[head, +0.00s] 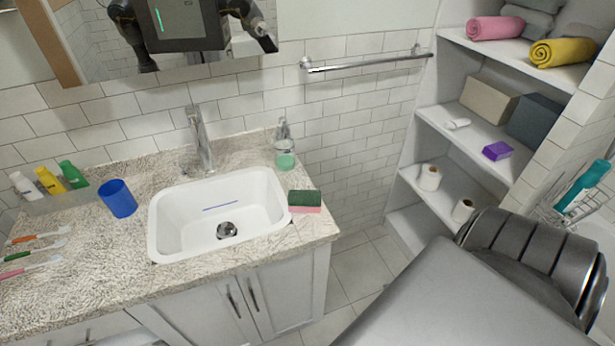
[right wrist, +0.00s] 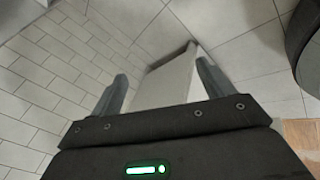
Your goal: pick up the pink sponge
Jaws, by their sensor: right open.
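The pink sponge (head: 305,210) lies on the speckled counter just right of the sink, near the counter's right end. It has a dark green top layer, with pink showing along the front edge. My right gripper (right wrist: 160,78) shows in the right wrist view, open and with nothing between its fingers. It points toward floor tiles, white wall tiles and a pale panel edge. The sponge is not visible in that view. My right gripper is not visible in the head view, where only part of my arm shows at lower right. My left gripper is not in view.
The white sink (head: 183,225) with its faucet (head: 200,140) is left of the sponge. A soap bottle (head: 285,155) stands behind it. A blue cup (head: 118,198) stands farther left. Shelves (head: 425,215) with towels, boxes and rolls rise at right. Open floor lies between counter and shelves.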

